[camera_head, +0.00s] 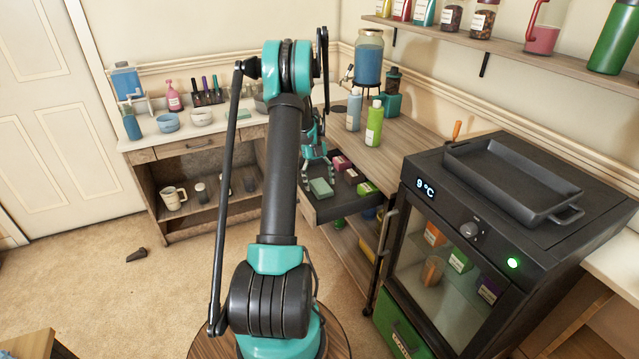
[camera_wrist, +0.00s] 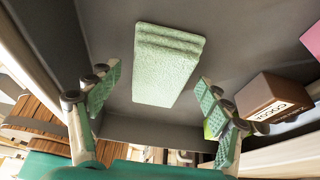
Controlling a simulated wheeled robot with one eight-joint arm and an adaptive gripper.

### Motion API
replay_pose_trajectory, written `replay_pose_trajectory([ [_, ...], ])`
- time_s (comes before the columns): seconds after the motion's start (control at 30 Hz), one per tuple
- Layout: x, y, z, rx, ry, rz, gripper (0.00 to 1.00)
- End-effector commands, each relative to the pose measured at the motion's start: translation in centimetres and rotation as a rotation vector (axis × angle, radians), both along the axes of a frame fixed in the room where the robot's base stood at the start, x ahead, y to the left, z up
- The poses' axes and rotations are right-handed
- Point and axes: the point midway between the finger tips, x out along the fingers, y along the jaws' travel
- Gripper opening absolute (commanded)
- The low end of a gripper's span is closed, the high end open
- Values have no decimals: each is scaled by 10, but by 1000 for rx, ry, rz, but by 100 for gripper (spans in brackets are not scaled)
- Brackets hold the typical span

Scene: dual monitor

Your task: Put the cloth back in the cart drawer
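A folded light green cloth (camera_head: 320,187) lies in the open dark drawer (camera_head: 338,210) of the wooden cart, at the drawer's left end. In the wrist view, the cloth (camera_wrist: 168,65) lies flat on the grey drawer floor, its folded layers showing. My gripper (camera_head: 318,170) is over the drawer, close to the cloth. In the wrist view, my gripper (camera_wrist: 157,88) is open, with one green-padded finger on each side of the view. Nothing is between the fingers, and the cloth lies beyond them, apparently untouched.
A brown cocoa box (camera_wrist: 275,102) is right of the cloth, with a pink box (camera_wrist: 313,40) beyond. Bottles (camera_head: 374,123) stand on the cart top. Open carpet (camera_head: 95,290) lies at left.

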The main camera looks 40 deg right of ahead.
Motion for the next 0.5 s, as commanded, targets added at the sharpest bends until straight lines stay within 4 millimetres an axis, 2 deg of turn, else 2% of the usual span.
replay_pose_trajectory([
  [0.27,1,0,5,0,0,0,78],
  [0.37,6,-2,16,0,0,1,78],
  [0.5,15,-5,41,0,0,1,78],
])
